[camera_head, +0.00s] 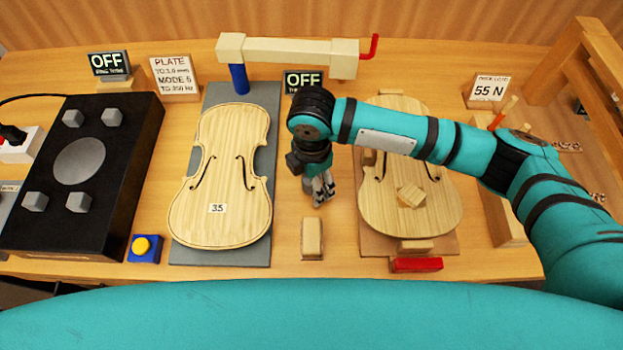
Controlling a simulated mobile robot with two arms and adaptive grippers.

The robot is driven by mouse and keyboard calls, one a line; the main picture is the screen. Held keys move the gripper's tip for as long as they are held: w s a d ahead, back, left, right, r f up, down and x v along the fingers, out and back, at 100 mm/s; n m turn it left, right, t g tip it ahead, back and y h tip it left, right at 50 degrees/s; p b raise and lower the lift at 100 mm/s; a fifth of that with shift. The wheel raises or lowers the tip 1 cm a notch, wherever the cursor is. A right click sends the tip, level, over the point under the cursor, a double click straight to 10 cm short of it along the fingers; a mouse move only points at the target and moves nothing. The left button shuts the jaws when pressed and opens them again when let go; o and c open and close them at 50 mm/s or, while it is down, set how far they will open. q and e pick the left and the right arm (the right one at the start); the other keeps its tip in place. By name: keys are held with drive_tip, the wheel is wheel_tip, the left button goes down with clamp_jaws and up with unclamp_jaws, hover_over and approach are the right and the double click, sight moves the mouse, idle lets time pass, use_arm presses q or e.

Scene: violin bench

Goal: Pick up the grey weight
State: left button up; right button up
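I cannot pick out with certainty which thing is the grey weight. Several small grey blocks sit on the black box at the left: a far left block (73,118), a far right block (112,117), and near ones, including a near right block (79,202). A flat grey disc (79,161) lies between them. My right gripper (323,190) points down between the two violin plates, above the bench and behind a small wooden block (312,238). Its fingers look close together, but their gap is not clear, and I see nothing in them. My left gripper is not in view.
A violin plate marked 3.5 (222,180) lies on a grey board (190,252). Another plate (440,205) lies right, partly under my arm. A beam with a red handle (290,52) spans behind. A blue box with a yellow button (145,249) and a red block (416,265) are in front.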

drive_tip(key=shift+r, duration=0.1)
clamp_jaws()
idle(0.3)
